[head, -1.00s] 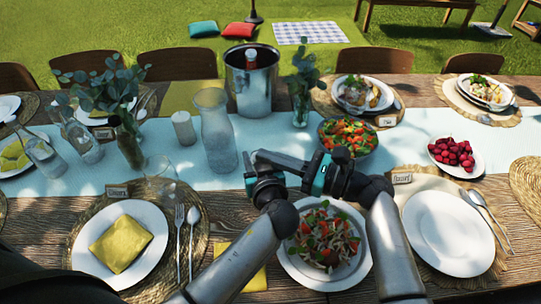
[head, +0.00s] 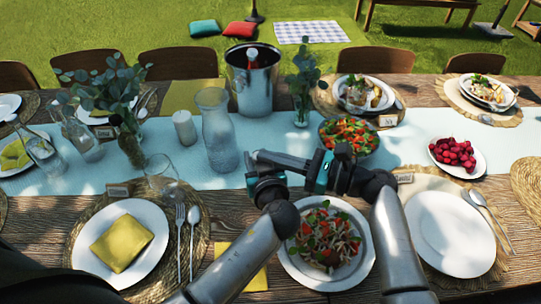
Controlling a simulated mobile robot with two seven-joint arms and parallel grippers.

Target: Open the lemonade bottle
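A clear carafe (head: 216,135) and a white candle (head: 184,128) stand left of my grippers. A salad bowl (head: 365,128) is just behind the right one. A salad plate (head: 300,271) lies below. Glass bottles (head: 38,152) and a glass (head: 160,172) stand farther left.

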